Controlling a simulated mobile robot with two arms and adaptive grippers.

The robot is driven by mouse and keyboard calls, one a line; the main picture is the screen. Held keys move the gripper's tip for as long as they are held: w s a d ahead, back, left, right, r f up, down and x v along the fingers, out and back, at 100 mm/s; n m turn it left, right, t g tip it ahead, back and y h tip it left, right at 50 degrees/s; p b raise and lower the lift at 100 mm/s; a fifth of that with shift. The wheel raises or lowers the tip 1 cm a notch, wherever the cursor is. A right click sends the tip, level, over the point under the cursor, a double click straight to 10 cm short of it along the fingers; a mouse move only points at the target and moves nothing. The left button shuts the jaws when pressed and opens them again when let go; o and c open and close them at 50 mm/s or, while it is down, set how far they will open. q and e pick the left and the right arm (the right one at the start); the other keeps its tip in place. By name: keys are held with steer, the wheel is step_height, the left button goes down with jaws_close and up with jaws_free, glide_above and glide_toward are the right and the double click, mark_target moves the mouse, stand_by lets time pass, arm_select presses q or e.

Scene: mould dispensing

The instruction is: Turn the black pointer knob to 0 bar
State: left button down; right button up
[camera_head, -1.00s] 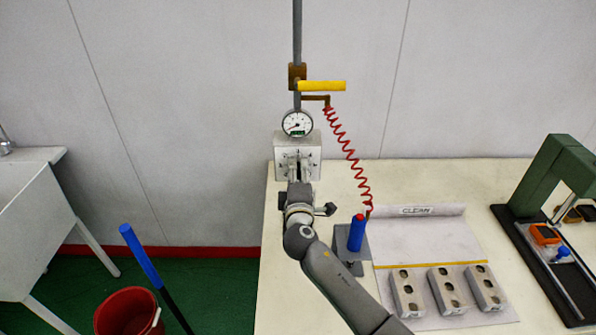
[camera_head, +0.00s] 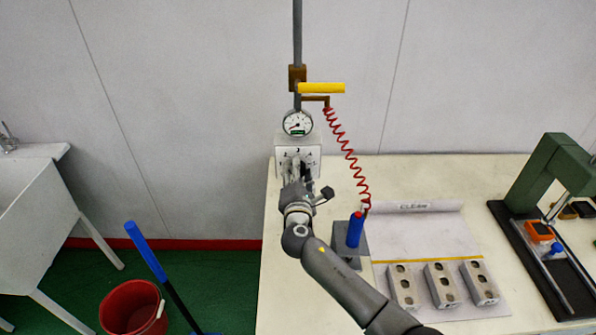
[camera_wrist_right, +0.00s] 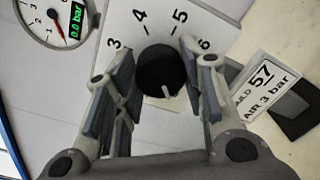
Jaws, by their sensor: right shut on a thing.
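The black pointer knob (camera_wrist_right: 158,72) is on a white dial plate (camera_head: 311,158) below the round gauge (camera_head: 297,123). In the right wrist view its white mark points to the lower right, away from the printed 4 and 5. The 0 is hidden. My right gripper (camera_head: 294,181) is at the plate, with its fingers on either side of the knob, shut on it. The gauge (camera_wrist_right: 50,18) has a green display reading 0.0 bar. My left gripper is not in view.
A yellow-handled valve (camera_head: 320,88) and coiled red hose (camera_head: 345,155) are above and beside the dial. A blue-handled tool (camera_head: 354,230), several grey moulds (camera_head: 441,285) and a green press (camera_head: 550,172) are on the table to the right. A red bucket (camera_head: 130,308) stands at left.

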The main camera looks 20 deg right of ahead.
steer(key=shift+f, duration=0.1)
stand_by(0.4)
steer(key=o, duration=1)
steer(key=v, duration=1.2)
steer(key=shift+a, duration=0.1)
